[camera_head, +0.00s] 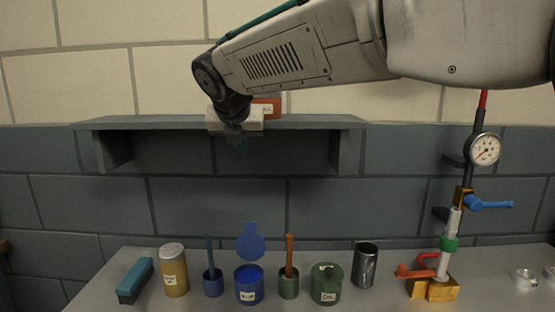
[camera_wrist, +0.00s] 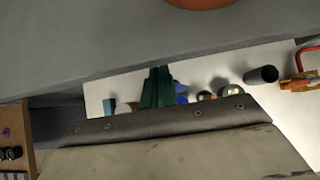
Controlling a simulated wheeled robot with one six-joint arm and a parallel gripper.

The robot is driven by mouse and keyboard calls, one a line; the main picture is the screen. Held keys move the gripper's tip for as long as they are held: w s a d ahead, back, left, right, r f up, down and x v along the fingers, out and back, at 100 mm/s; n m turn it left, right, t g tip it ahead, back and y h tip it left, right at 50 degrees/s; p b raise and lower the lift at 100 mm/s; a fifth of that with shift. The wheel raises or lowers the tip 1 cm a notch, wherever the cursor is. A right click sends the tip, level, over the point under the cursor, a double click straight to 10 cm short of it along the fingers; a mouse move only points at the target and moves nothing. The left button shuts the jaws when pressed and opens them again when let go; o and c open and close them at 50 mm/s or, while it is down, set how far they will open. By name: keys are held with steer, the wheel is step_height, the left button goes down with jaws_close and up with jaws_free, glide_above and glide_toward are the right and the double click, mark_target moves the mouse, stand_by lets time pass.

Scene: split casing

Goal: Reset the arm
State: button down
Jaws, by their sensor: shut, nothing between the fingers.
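My gripper (camera_head: 238,143) hangs in front of the grey wall shelf, at the end of my raised arm. Its green fingertips sit a little below the shelf's front edge. In the wrist view my gripper (camera_wrist: 157,86) points away over the table, its green fingers together with nothing between them. The wall shelf (camera_head: 320,123) is partly hidden behind the wrist. An orange labelled pot (camera_head: 268,105) stands on the shelf just behind the wrist; its edge also shows at the top of the wrist view (camera_wrist: 200,3).
Clear air lies between gripper and table.

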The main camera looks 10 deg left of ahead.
steer(key=s+d+f+m+g+h, duration=0.1)
steer(key=s+d+f+m+g, duration=0.15)
steer(key=f+m, duration=0.4)
steer(key=s+d+f+m+g, duration=0.1)
steer(key=s+d+m, duration=0.2)
steer(key=d+m, duration=0.3)
steer(key=s+d+f+m+g+h, duration=0.1)
steer(key=s+d+f+m, duration=0.2)
steer(key=d, duration=0.5)
steer(key=s+d+m+g, duration=0.1)
steer(key=s+d+m, duration=0.2)
steer(key=d+m, duration=0.35)
steer(key=s+d+f+m, duration=0.3)
steer(key=s+d+m, duration=0.5)
steer(key=s+d, duration=0.3)
steer(key=s+d+f+m+g, duration=0.1)
steer(key=s+d+f+m, duration=0.2)
steer(key=s+d+m, duration=0.5)
steer(key=s+d, duration=0.3)
steer(key=d, duration=0.2)
steer(key=shift+s+f+y, duration=0.15)
steer(key=shift+f+y, duration=0.15)
steer(key=shift+f, duration=0.05)
